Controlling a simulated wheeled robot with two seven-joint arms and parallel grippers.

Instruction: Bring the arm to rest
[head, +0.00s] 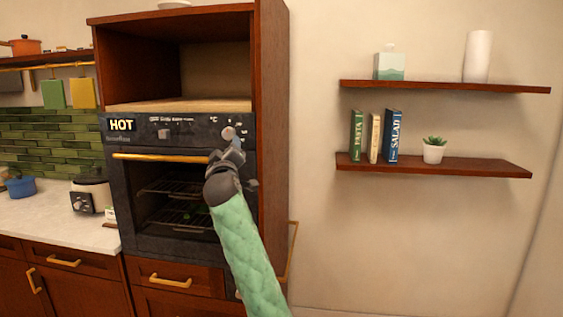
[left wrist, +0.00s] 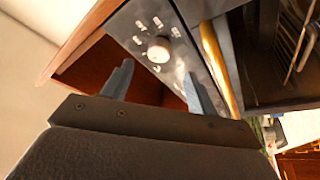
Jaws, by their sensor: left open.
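My left arm, in a green quilted sleeve, reaches up from the bottom middle of the head view. My left gripper (head: 232,150) is in front of the right part of the oven's control panel, by the right end of the gold oven handle (head: 160,156). In the left wrist view its two fingers (left wrist: 158,88) are spread with nothing between them. A round knob (left wrist: 159,49) on the panel lies beyond the fingers. The gold handle (left wrist: 215,60) runs just right of them. I cannot tell whether the gripper touches the panel. My right gripper is in neither view.
The dark oven (head: 125,200) has a "HOT" sign (head: 121,125) and racks inside. It sits in a wooden cabinet (head: 272,110). A counter (head: 70,222) with a slow cooker (head: 91,196) is at left. Shelves (head: 440,166) hang on the right wall, with clear wall below.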

